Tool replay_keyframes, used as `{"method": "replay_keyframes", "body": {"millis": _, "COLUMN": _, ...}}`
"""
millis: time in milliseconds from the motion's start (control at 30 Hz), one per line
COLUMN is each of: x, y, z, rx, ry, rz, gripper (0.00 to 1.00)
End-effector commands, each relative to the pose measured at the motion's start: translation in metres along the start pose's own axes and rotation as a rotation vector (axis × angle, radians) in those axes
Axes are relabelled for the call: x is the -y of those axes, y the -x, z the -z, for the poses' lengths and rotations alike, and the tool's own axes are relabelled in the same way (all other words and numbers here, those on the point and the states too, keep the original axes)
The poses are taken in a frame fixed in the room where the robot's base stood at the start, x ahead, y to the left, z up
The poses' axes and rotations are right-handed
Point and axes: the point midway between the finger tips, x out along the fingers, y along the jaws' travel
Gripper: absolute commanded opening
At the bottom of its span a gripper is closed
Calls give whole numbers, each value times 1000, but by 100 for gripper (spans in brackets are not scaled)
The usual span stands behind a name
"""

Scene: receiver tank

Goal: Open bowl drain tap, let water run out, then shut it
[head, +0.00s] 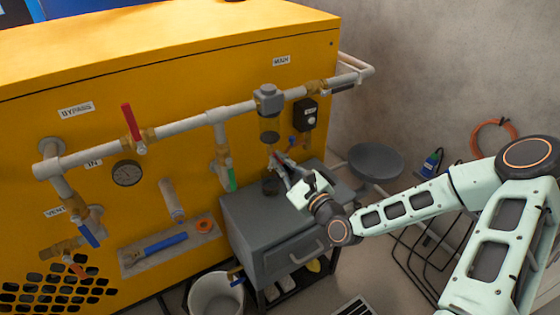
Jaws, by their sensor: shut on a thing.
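The filter bowl (269,130) hangs under a grey head on the white pipe, with a yellowish clear body. Its drain tap (273,153) is at the bottom of the bowl, small and partly hidden by my fingers. My gripper (279,163) reaches in from the right, just under the bowl, and is shut on the drain tap. I cannot tell the tap's position or whether water runs. A small dark cup (270,185) stands on the grey cabinet (262,222) below the tap.
The yellow machine wall (190,85) carries white pipes, a red-handled BYPASS valve (131,122), a gauge (127,173) and a green-handled valve (231,179) left of the bowl. A round grey stool (375,161) stands right of the cabinet. A white bucket (215,296) is on the floor.

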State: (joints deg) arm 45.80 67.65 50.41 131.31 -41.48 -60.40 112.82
Motion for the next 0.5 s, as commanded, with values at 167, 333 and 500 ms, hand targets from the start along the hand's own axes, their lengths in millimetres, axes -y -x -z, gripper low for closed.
{"method": "replay_keyframes", "body": {"millis": 167, "x": 0, "y": 0, "z": 0, "rx": -1, "ry": 30, "rz": -1, "gripper": 0}}
{"method": "replay_keyframes", "body": {"millis": 333, "x": 0, "y": 0, "z": 0, "rx": -1, "ry": 110, "rz": -1, "gripper": 0}}
{"method": "replay_keyframes", "body": {"millis": 500, "x": 0, "y": 0, "z": 0, "rx": -1, "ry": 242, "rz": -1, "gripper": 0}}
